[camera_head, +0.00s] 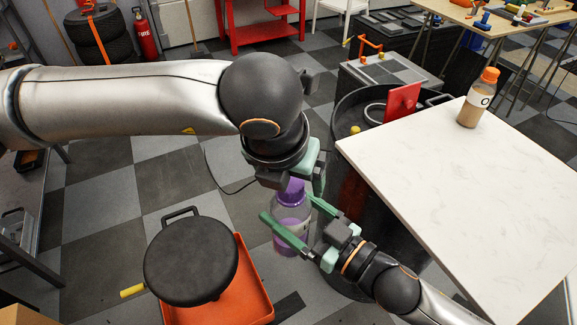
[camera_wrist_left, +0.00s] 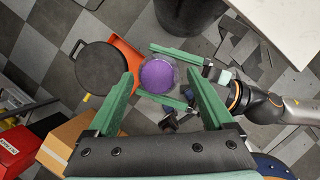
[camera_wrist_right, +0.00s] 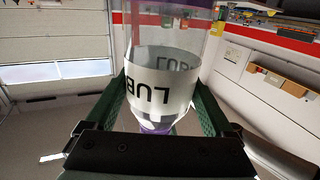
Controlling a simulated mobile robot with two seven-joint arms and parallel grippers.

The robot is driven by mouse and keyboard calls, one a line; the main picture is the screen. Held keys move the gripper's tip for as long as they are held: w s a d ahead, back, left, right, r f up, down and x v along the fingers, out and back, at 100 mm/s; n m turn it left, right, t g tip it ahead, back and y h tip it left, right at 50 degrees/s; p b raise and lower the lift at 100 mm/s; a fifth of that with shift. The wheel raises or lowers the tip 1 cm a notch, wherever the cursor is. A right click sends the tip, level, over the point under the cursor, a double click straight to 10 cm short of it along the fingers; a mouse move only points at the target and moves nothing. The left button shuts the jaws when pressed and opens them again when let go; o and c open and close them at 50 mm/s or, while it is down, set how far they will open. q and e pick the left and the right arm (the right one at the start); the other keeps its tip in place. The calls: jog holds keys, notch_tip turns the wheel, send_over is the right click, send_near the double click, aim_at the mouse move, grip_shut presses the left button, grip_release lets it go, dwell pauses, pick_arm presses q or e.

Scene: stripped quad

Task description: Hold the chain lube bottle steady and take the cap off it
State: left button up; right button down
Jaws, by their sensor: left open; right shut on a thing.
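The chain lube bottle (camera_head: 291,222) is clear with a white label and a purple cap (camera_head: 294,188). My right gripper (camera_head: 288,207) is shut on its body and holds it clear of the table, cap up. In the right wrist view the bottle's label (camera_wrist_right: 162,88), reading LUB, appears upside down between the fingers. My left gripper (camera_head: 301,180) points down over the cap and is open. In the left wrist view the cap (camera_wrist_left: 159,76) sits between the spread left fingertips, with gaps at both sides. My left gripper partly hides the cap in the head view.
A white table (camera_head: 440,165) stands at right, with an orange-capped bottle (camera_head: 478,98) on it. A dark drum (camera_head: 350,120) stands left of the table. A black round seat (camera_head: 190,260) over an orange tray (camera_head: 258,285) is at lower left.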

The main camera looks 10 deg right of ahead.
aim_at(293, 186)
pick_arm(q)
jog(key=shift+w+f, duration=0.1)
jog(key=shift+f, duration=0.2)
grip_shut()
dwell(0.5)
jog(key=shift+r, duration=0.15)
dwell(0.5)
jog(key=shift+r, duration=1)
jog(key=shift+r, duration=2)
